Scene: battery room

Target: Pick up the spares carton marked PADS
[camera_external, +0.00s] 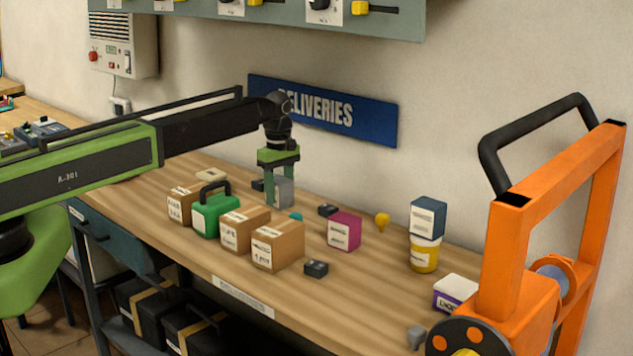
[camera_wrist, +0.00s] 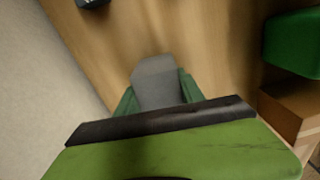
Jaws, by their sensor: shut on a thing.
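My gripper (camera_external: 281,180) points down over the back of the bench, its green fingers shut on a small grey box (camera_external: 284,194). In the wrist view the grey box (camera_wrist: 157,82) sits between the two fingers (camera_wrist: 157,96). I cannot tell whether it touches the bench. Three brown cartons with white labels stand in front of it: a left carton (camera_external: 181,206), a middle carton (camera_external: 240,232) and a right carton (camera_external: 278,247). Their lettering is too small to read surely, so I cannot tell which says PADS. Part of a carton (camera_wrist: 292,103) shows in the wrist view.
A green case (camera_external: 208,218) with a dark handle stands between the left and middle cartons. A magenta box (camera_external: 343,232), a yellow tub (camera_external: 424,256) under a blue box (camera_external: 428,217), and small dark blocks (camera_external: 316,268) are to the right. An orange frame (camera_external: 510,250) bounds the right.

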